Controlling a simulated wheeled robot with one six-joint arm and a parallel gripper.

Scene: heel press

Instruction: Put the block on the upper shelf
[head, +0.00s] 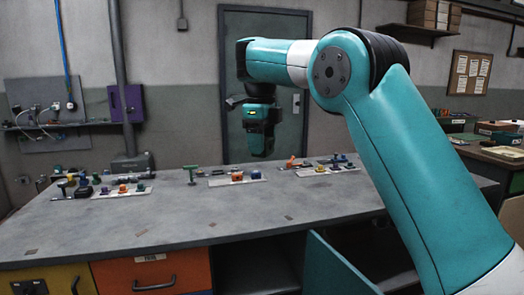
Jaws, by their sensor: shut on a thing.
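My gripper (261,143) hangs pointing down above the far part of the grey workbench, in front of the grey door. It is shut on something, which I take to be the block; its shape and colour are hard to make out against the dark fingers. It is held clear of the bench top. Under the bench front is an open dark compartment (258,262); any shelf boards inside are not clear from here. A wall shelf (418,29) with cardboard boxes is at the upper right. I cannot tell which one is the upper shelf.
The workbench (150,225) carries several small tools and coloured parts on pale trays along its back. Its front part is mostly bare. A teal door panel (335,268) stands open at the compartment. An orange drawer (150,275) is shut. A side table (495,155) is at the right.

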